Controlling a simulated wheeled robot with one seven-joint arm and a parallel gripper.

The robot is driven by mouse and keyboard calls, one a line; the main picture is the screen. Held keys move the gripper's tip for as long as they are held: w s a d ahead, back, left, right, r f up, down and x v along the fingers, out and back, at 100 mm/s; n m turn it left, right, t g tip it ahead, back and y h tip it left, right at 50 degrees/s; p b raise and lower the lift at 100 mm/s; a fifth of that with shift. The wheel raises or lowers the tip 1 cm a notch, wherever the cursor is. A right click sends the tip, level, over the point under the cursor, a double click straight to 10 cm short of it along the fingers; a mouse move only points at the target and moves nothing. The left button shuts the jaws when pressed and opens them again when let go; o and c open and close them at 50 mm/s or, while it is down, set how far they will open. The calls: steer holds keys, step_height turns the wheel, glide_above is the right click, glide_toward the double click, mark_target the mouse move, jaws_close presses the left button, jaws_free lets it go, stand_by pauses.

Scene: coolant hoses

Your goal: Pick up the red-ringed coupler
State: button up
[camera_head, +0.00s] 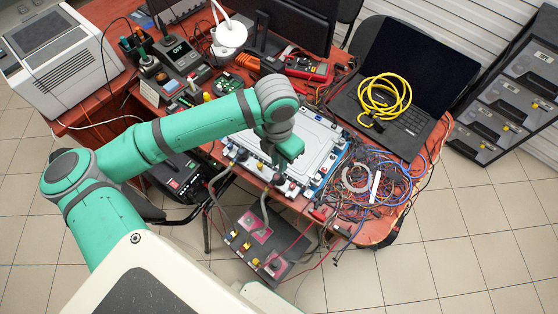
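My gripper (283,163) points down over the near edge of a white-lidded case (318,143) on the red-brown bench. My own arm hides part of the lid, and the fingers are too small to tell whether they are open or shut. Along the case's near side are small dark hose ends, one at the left (242,154) and one just below my gripper (279,180). The one below my gripper seems to have a reddish tint, but I cannot make out a clear red ring. I cannot tell whether my gripper touches it.
Grey hoses run down to a dark box (256,240) with pink panels and yellow fittings below the bench edge. Tangled wires (372,192) lie right of the case. A laptop (402,85) holds a coiled yellow cable (383,97). A printer (58,58) stands far left. Tiled floor is open at lower right.

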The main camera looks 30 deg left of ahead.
steer(key=o, duration=0.6)
steer(key=n, duration=0.1)
steer(key=a+r+n+h, duration=0.1)
steer(key=shift+s+a+r+n, duration=0.2)
steer(key=shift+s+a+n, duration=0.05)
steer(key=shift+a+n, duration=0.05)
steer(key=n, duration=0.2)
glide_above(276, 176)
steer(key=shift+h, duration=0.3)
steer(key=f, duration=0.4)
steer(key=shift+w+a, duration=0.15)
steer(key=shift+a, duration=0.15)
steer(key=shift+d+f, duration=0.15)
steer(key=shift+f, duration=1.35)
steer(key=shift+d+f, duration=0.15)
steer(key=shift+f, duration=1.3)
